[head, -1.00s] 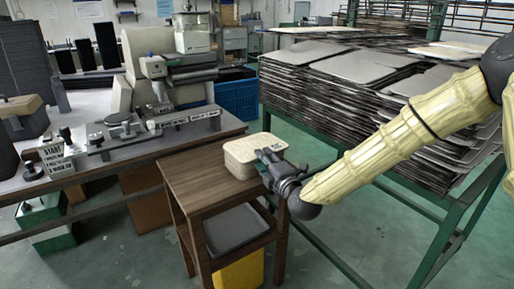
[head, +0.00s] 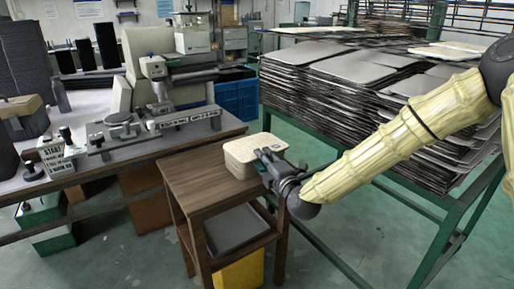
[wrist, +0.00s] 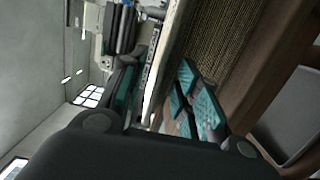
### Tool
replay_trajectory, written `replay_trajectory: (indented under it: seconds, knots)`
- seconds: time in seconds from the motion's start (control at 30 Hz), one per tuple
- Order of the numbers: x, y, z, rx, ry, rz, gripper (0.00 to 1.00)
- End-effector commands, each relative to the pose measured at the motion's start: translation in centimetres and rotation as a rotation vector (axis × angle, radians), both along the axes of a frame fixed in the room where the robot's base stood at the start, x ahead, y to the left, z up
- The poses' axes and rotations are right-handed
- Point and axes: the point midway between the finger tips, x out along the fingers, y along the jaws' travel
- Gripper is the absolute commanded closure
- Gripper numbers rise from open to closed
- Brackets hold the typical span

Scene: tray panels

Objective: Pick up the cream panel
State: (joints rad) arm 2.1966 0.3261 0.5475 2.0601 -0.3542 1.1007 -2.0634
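The cream panel (head: 256,147) is the top of a small stack of cream panels on a wooden stand. My gripper (head: 266,160) is at the right front edge of that stack, reaching in from the right. In the wrist view, my gripper (wrist: 157,88) has its two teal-padded fingers apart, with a visible gap between them. The ribbed brown side of the stack (wrist: 225,45) lies beside the right finger. Whether the fingertips touch the panel cannot be told.
The wooden stand (head: 195,180) has a lower shelf with a grey tray (head: 235,229) and a yellow bin (head: 240,272) below. A workbench with machines (head: 140,140) is at left. A green rack of dark sheets (head: 345,90) stands behind my arm.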

Motion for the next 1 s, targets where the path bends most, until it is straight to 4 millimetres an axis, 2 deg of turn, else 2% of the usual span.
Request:
replay_trajectory:
  seconds: [0.17,0.8,1.0]
  knots:
    - [-0.6,-0.3,0.1,-0.001,-0.002,0.000,0.68]
    - [-7.9,-4.3,0.6,-0.001,0.000,0.000,0.68]
    - [-9.2,-5.0,0.6,0.000,0.001,0.000,0.70]
